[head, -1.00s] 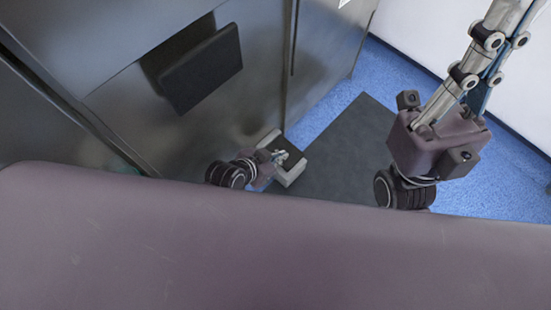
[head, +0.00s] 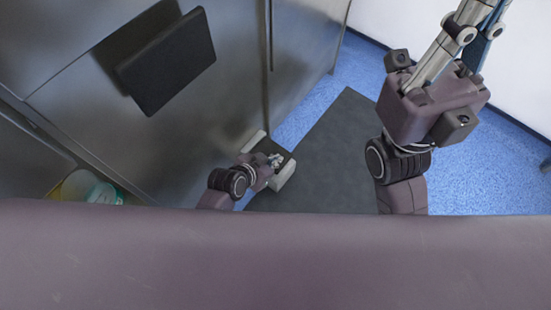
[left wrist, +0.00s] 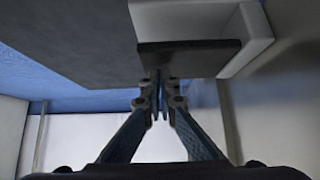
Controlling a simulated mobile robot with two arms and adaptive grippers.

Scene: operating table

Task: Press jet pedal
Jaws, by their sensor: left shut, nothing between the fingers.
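The pedal sits low on the floor beside the steel cabinet, a dark plate (head: 266,146) in a light grey housing (head: 286,176). My left gripper (head: 277,160) is over the pedal in the head view. In the left wrist view the dark pedal plate (left wrist: 200,52) and pale housing (left wrist: 258,35) are at the top. The left fingertips (left wrist: 160,82) are together and empty, overlapping the plate's edge; whether they touch it I cannot tell. My right gripper (head: 468,25) points up at the upper right; its fingertips are outside the picture.
The steel cabinet (head: 225,100) with a black panel (head: 170,65) stands on the left. A dark mat (head: 325,155) lies on the blue floor (head: 305,110) right of the pedal. A pale green and yellow item (head: 88,188) shows at the lower left.

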